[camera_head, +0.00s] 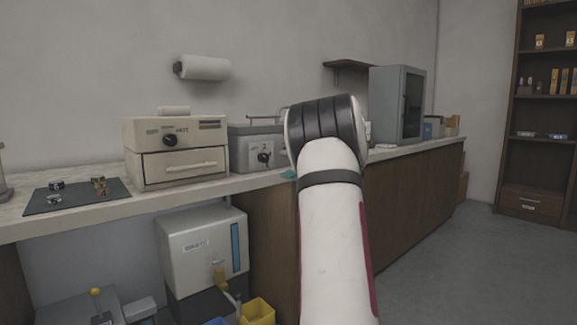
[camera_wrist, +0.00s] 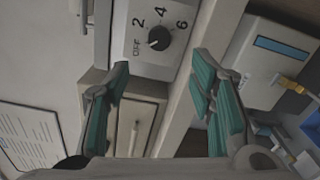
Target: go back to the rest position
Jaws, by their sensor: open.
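My gripper (camera_wrist: 160,65) is open and empty in the wrist view, its two teal-padded fingers apart. Between and beyond the fingertips is a panel with a black dial (camera_wrist: 158,39) marked OFF, 2, 4 and 6. Its pointer is toward the OFF side. In the head view my arm rises through the middle and bends over at the counter; it hides most of my gripper. A small teal patch beside the arm may be a finger pad. The grey unit with a knob (camera_head: 264,157) stands just left of my arm, partly covered by it.
A cream HOT unit (camera_head: 176,150) stands left on the counter (camera_head: 110,208), beside a dark mat (camera_head: 76,200) with small items. A grey cabinet (camera_head: 397,105) stands behind my arm to the right. A white tank (camera_head: 203,244) and yellow bin (camera_head: 257,311) are below. Floor (camera_head: 440,260) at right is clear.

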